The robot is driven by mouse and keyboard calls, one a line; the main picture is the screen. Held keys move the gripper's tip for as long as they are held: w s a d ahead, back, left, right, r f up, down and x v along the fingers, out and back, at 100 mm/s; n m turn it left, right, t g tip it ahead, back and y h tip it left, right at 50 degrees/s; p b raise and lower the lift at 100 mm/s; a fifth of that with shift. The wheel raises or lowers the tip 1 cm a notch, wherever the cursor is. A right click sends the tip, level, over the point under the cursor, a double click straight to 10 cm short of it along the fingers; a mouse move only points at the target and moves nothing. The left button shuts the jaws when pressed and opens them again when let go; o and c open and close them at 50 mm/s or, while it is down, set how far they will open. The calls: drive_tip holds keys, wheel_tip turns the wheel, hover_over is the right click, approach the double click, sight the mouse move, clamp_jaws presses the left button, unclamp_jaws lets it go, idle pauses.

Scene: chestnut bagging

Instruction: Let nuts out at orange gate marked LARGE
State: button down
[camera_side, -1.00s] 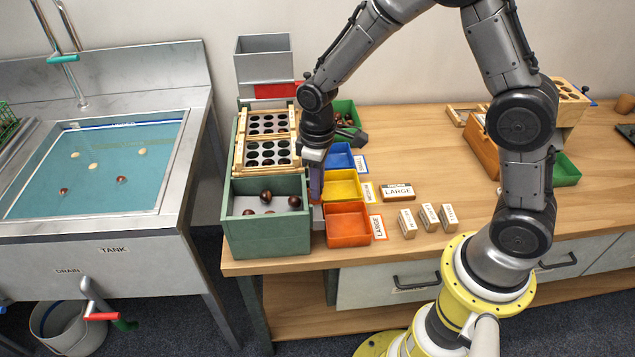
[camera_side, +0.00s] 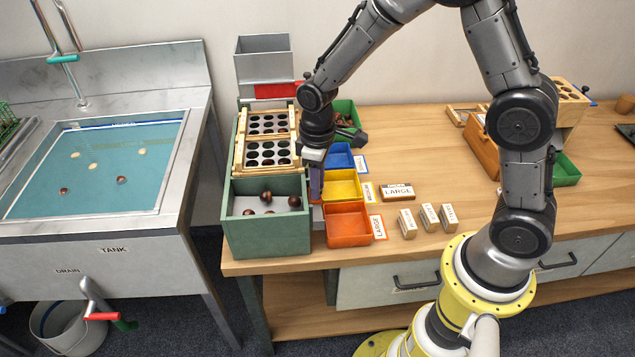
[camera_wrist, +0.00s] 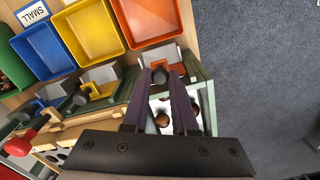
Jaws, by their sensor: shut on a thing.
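My gripper (camera_wrist: 160,78) is shut on the dark knob (camera_wrist: 160,75) of the orange gate, beside the orange bin (camera_wrist: 149,19). A grey plate (camera_wrist: 160,55) stands between the knob and that bin. In the side view the orange bin (camera_side: 347,225) sits at the bench's front edge and looks empty, with a LARGE card (camera_side: 378,227) beside it. My gripper (camera_side: 316,195) reaches down at the right wall of the green box (camera_side: 268,238). Several chestnuts lie in that box, and some show between my fingers in the wrist view (camera_wrist: 162,119). My fingers partly hide the gate in the side view.
The yellow bin (camera_side: 342,184) and blue bin (camera_side: 338,156) stand behind the orange one. Their gates have similar knobs. A wooden sizing rack (camera_side: 240,154) stands behind the green box. Labelled blocks (camera_side: 407,223) stand to the right. A water tank is at the left.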

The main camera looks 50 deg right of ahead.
idle(0.4)
drive_tip(key=shift+r, duration=1.9)
drive_tip(key=c, duration=0.7)
unclamp_jaws()
drive_tip(key=shift+r, duration=6.9)
